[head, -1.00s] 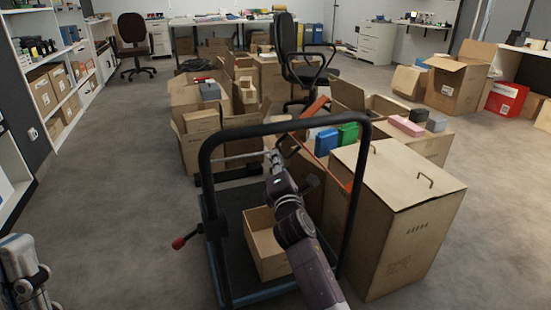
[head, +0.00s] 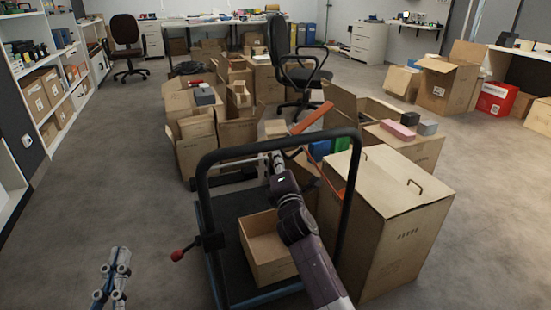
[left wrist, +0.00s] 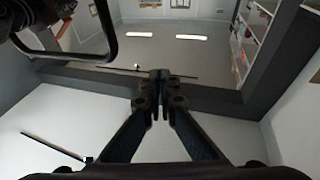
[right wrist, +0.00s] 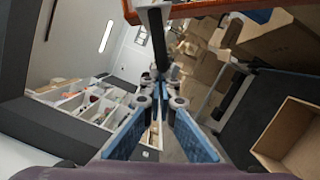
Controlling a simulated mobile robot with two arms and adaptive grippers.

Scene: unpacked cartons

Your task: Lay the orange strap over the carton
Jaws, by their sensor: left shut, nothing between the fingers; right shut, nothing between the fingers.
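The orange strap (head: 313,117) shows in the head view as a slanted piece behind the cart handle, with another orange length (head: 326,176) lower down beside the closed tall carton (head: 405,230). Its middle is partly hidden. In the right wrist view an orange band (right wrist: 205,10) crosses the top. My right gripper (head: 277,160) is beside the strap, shut and empty; its fingers (right wrist: 160,90) meet in its wrist view. I cannot tell whether it touches the strap. My left gripper (head: 120,262) is at the lower left, away from the strap; its fingers (left wrist: 158,78) are shut and empty.
A cart with a black handle (head: 205,180) and red knob stands in front, carrying an open box (head: 250,260). Open cartons (head: 195,130) and an office chair (head: 300,70) are behind. A pink box (head: 397,130) sits on cartons at right. Floor at left is clear.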

